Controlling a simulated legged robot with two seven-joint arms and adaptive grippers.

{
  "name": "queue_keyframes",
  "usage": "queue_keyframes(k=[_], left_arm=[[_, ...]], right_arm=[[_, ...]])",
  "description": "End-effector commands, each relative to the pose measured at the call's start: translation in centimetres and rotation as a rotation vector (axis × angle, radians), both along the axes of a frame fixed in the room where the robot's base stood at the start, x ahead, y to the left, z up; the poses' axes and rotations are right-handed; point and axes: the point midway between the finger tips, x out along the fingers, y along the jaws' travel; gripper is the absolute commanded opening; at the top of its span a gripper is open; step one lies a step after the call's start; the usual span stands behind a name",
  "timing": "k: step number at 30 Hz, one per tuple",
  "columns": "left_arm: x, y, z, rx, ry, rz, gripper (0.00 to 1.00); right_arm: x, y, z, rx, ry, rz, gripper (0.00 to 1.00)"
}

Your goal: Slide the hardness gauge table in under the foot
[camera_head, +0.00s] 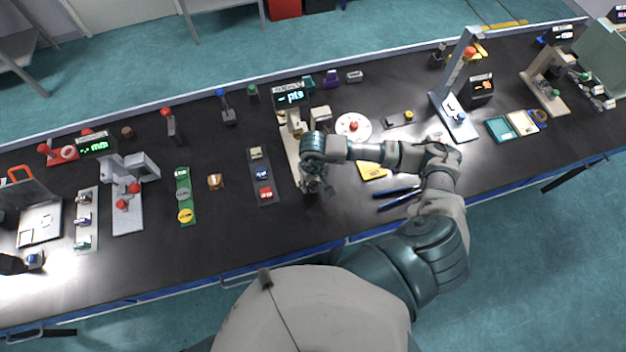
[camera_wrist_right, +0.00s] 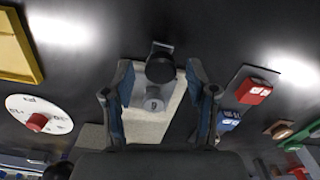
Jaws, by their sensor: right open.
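The hardness gauge (camera_head: 291,97) stands at the middle of the bench, its lit display reading in pts. Its pale base plate (camera_head: 291,148) runs toward me, partly hidden by my right arm. My right gripper (camera_head: 312,186) is over the near end of the plate. In the right wrist view, the gripper (camera_wrist_right: 159,75) is open, with one finger on each side of a black round knob (camera_wrist_right: 160,68). A grey round piece (camera_wrist_right: 150,103), seemingly the gauge table, lies beside the knob over the pale plate. I see no clear finger contact. The foot cannot be made out.
A dark strip with coloured blocks (camera_head: 252,170) lies left of the gripper. A white dial disc (camera_head: 353,127), a yellow pad (camera_head: 372,171) and blue pens (camera_head: 398,191) lie to the right. Bare black bench lies in front of the coloured blocks.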

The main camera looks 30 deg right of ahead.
Motion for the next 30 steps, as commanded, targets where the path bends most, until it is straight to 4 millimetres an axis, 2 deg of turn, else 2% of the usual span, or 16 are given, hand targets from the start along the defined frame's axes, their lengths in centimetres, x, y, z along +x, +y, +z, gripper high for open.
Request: queue_keyframes(k=[5, 6, 12, 13, 19, 22, 30], left_arm=[[-0.1, 0.0, 0.0, 0.0, 0.002, 0.0, 0.4], [-0.1, 0.0, 0.0, 0.0, 0.002, 0.0, 0.4], [-0.2, 0.0, 0.0, 0.001, 0.003, 0.0, 0.4], [-0.2, 0.0, 0.0, 0.001, 0.003, 0.0, 0.4], [-0.2, 0.0, -0.2, 0.001, 0.004, 0.0, 0.4], [-0.3, 0.0, -1.2, 0.001, 0.005, 0.0, 0.4], [-1.0, 0.1, -6.6, 0.001, 0.016, 0.0, 0.4]], right_arm=[[0.0, 0.0, 0.0, 0.0, 0.0, 0.0, 0.57], [0.0, 0.0, 0.0, 0.0, 0.0, 0.0, 0.55], [0.0, 0.0, 0.0, 0.0, 0.0, 0.0, 0.05], [0.0, 0.0, 0.0, 0.0, 0.0, 0.0, 0.0], [0.1, -0.1, -0.1, -0.001, 0.0, -0.001, 0.0], [1.1, -0.3, -0.4, -0.002, -0.002, -0.001, 0.0], [6.9, -1.7, -1.0, -0.003, -0.004, -0.005, 0.0]])
